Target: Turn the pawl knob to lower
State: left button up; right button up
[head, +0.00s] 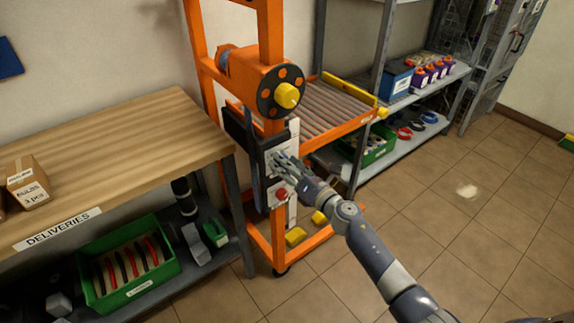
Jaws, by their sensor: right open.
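An orange lift stand (271,40) stands in the middle of the view. A black disc with orange spots (266,101) is on its front, with a yellow knob (288,95) at the disc's centre. Below it is a pale panel (292,133) with a red knob or button (281,194). I cannot tell which of these is the pawl knob. My right gripper (277,158) is open in front of the panel, below the disc and above the red part. It hides part of the panel; contact cannot be told. My left gripper is out of view.
A wooden table (120,150) labelled DELIVERIES, with a cardboard box (28,182), stands at left. A green crate (130,268) sits beneath it. The lift's roller bed (330,108) reaches toward a grey shelf (425,88) behind.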

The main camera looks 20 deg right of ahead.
jog(key=c, duration=1)
jog(key=shift+c, duration=0.2)
jog(key=shift+m, duration=0.3)
jog(key=shift+m+p, duration=2.6)
jog(key=shift+m, duration=6.2)
jog(key=o, duration=1)
